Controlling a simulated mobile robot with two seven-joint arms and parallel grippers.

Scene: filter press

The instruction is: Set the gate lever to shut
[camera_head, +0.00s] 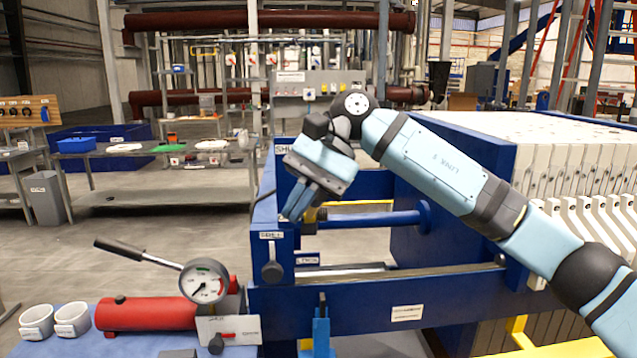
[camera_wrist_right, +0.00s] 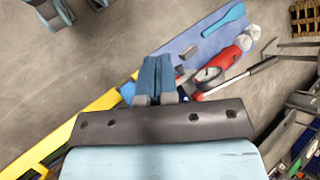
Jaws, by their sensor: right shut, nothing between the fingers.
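A dark lever with a rounded lower end (camera_head: 272,270) hangs down on the near face of the blue press frame (camera_head: 262,300), below a small white label I cannot read surely. A red-handled lever (camera_head: 224,337) sits lower, on a white plate whose left marking seems to read SHUT. I cannot tell surely which is the gate lever. My right gripper (camera_head: 291,213) is shut and empty, pointing down-left just above the frame's near corner, apart from both levers. Its closed blue fingers also show in the right wrist view (camera_wrist_right: 156,78).
A red cylinder pump (camera_head: 148,314) with a long handle and a gauge (camera_head: 204,281) stands on the blue-topped bench at lower left, beside two white cups (camera_head: 54,321). White filter plates (camera_head: 580,165) fill the right. A blue crossbar (camera_head: 370,220) spans behind my gripper.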

